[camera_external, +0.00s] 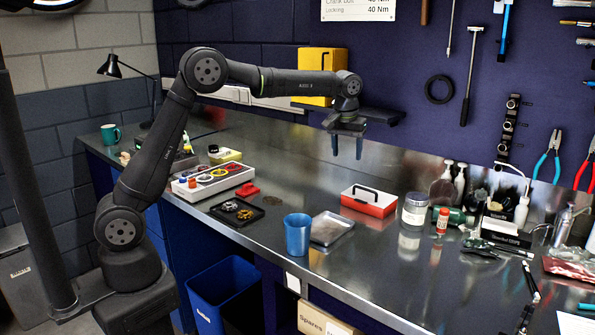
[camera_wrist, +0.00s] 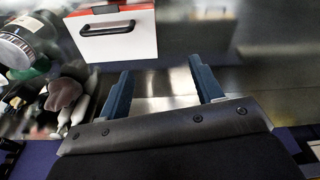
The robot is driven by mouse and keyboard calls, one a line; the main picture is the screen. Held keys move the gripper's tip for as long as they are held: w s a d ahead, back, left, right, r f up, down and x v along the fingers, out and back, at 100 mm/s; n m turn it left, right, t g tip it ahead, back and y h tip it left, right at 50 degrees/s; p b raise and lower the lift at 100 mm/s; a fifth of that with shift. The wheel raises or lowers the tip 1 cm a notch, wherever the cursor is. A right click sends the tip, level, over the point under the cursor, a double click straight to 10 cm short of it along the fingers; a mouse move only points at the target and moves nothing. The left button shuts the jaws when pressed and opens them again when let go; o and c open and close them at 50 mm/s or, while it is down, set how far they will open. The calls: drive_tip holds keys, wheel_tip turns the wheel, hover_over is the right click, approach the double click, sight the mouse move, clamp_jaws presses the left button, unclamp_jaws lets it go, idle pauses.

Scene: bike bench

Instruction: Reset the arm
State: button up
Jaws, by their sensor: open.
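My gripper (camera_external: 347,146) is raised above the back part of the metal bench (camera_external: 385,260), fingers pointing down. In the wrist view my gripper (camera_wrist: 158,83) has its two fingers well apart with nothing between them. My arm is stretched out to the right from its base at the lower left. A red and white box with a black handle (camera_external: 368,201) stands on the bench below and to the right of my gripper. The same box (camera_wrist: 112,35) shows beyond the fingers in the wrist view.
A blue cup (camera_external: 297,234) and a metal tray (camera_external: 332,228) stand at the front edge. A white tray of coloured rings (camera_external: 213,178) is at the left. A jar (camera_external: 415,209) and several bottles crowd the right. A yellow cabinet (camera_external: 326,72) and dark shelf (camera_external: 383,115) are behind my gripper.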

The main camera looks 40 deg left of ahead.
drive_tip(key=s+d+m, duration=0.1)
drive_tip(key=s+d, duration=0.2)
drive_tip(key=d, duration=0.6)
drive_tip(key=shift+s+f, duration=0.15)
drive_tip(key=shift+f, duration=0.1)
